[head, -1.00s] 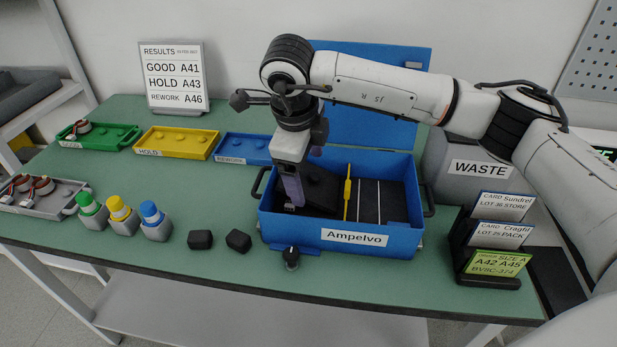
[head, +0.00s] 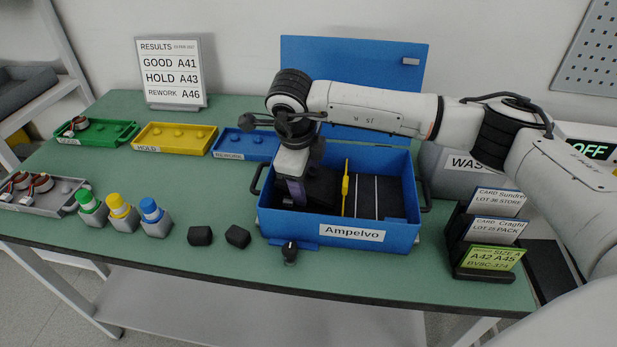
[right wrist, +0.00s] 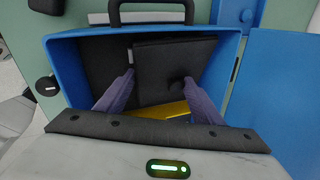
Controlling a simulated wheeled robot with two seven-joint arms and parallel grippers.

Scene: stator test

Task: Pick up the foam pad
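The foam pad, a dark square pad with a small round knob, lies inside the blue Ampelvo case (head: 390,232). In the right wrist view the pad (right wrist: 160,62) lies at a slant, its edges apart from the case wall on the right. My right gripper (head: 296,203) reaches down into the left part of the case. In the right wrist view its purple fingers (right wrist: 158,80) are spread, one at the pad's left edge, the other over the pad beside the knob. They look empty; contact is unclear. In the head view the gripper hides much of the pad. My left gripper is not in view.
A yellow divider (head: 345,188) stands right of the pad. The case lid (head: 350,65) is open at the back. Two black blocks (head: 200,236) and a black knob (head: 290,251) are in front. A card rack (head: 484,276) stands at the right.

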